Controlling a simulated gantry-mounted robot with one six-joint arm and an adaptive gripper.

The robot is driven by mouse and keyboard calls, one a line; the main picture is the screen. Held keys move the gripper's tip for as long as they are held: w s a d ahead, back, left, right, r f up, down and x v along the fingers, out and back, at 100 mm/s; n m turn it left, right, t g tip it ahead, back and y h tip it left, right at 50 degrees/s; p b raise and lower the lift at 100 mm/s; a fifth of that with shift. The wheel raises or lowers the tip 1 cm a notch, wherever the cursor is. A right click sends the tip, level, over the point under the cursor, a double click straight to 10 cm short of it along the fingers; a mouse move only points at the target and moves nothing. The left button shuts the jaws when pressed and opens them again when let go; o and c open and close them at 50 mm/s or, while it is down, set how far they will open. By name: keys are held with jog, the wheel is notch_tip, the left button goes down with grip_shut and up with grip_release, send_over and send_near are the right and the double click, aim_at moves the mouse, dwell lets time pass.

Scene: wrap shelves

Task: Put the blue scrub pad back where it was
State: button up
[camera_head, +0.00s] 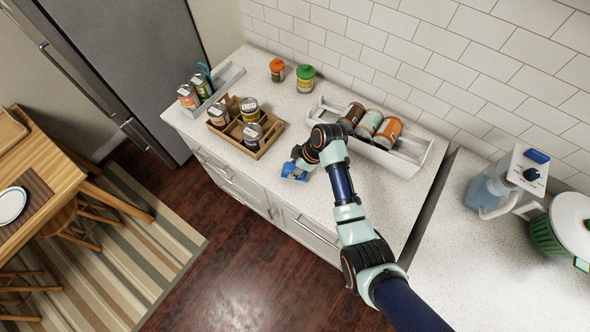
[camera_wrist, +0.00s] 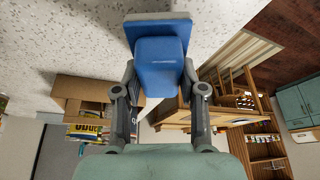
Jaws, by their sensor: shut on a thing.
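The blue scrub pad (camera_head: 293,172) is at the front edge of the speckled counter, just left of my gripper (camera_head: 300,161). In the wrist view the blue pad (camera_wrist: 162,62) sits between the two fingertips of my gripper (camera_wrist: 158,76), which are shut on it. Its far end has a paler layer along the edge. I cannot tell whether the pad touches the counter. A white holder (camera_head: 529,167) at the far right carries a blue block and a dark round item on top.
A wooden crate (camera_head: 270,142) with cans stands left of the gripper; a grey tray (camera_head: 232,75) with cans is behind it. A white tray (camera_head: 405,164) with cans lying on their sides is to the right. Two jars stand at the back. Counter (camera_head: 290,110) is clear between them.

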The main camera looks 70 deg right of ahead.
jog(key=shift+f, duration=0.95)
jog(key=shift+f, duration=0.1)
jog(key=o, duration=1.2)
jog(key=p+v, duration=0.1)
jog(key=v, duration=1.1)
